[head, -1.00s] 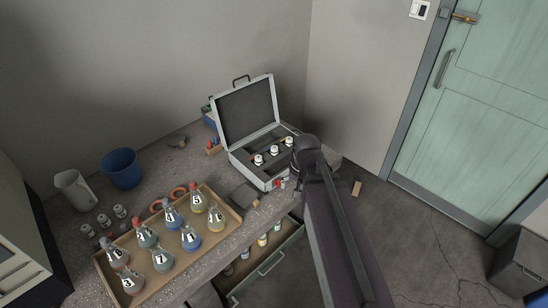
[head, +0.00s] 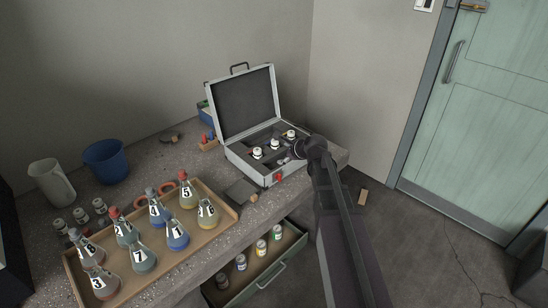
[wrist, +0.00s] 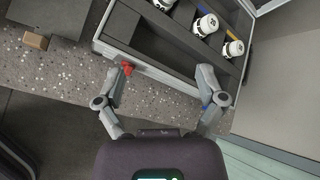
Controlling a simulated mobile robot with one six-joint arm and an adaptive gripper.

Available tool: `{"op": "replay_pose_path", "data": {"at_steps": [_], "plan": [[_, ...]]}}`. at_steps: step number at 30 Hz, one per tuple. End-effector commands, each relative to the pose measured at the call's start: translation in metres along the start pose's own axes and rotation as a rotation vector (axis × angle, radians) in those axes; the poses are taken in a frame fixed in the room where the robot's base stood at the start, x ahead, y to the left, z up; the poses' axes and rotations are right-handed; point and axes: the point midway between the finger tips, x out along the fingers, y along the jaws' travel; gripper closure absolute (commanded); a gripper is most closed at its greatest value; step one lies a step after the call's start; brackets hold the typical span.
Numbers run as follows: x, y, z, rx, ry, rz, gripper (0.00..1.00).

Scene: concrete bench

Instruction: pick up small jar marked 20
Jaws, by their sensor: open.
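Several small white jars may include the one marked 20, but I cannot read their numbers. Three stand in the open case (head: 262,177): a left jar (head: 257,153), a middle jar (head: 274,143) and a right jar (head: 291,134). In the wrist view two of them (wrist: 205,25) (wrist: 232,48) show fully, and a third (wrist: 163,4) is cut by the top edge. My gripper (head: 300,150) is at the case's right front. In the wrist view my gripper (wrist: 166,80) is open and empty, its fingers spread near the case's front edge, apart from the jars.
An open drawer (head: 283,262) below the bench holds several jars with coloured bands. A wooden tray (head: 222,238) of numbered flasks stands left. More small jars (head: 80,215), a blue bucket (head: 106,163) and a jug (head: 50,183) are farther left. A red piece (wrist: 127,67) is at the case front.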

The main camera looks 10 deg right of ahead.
Motion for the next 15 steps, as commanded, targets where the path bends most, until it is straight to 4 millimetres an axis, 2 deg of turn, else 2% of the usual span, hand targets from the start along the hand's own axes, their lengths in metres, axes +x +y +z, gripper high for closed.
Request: {"op": "replay_pose_path", "data": {"at_steps": [1,6,12,15], "plan": [[0.017,-0.004,-0.012,0.085,-0.019,-0.032,0.11],[0.042,-0.028,-0.029,0.381,-0.096,-0.126,0.11],[0.058,-0.049,-0.043,0.641,-0.178,-0.197,0.11],[0.061,-0.056,-0.047,0.716,-0.203,-0.215,0.11]]}}
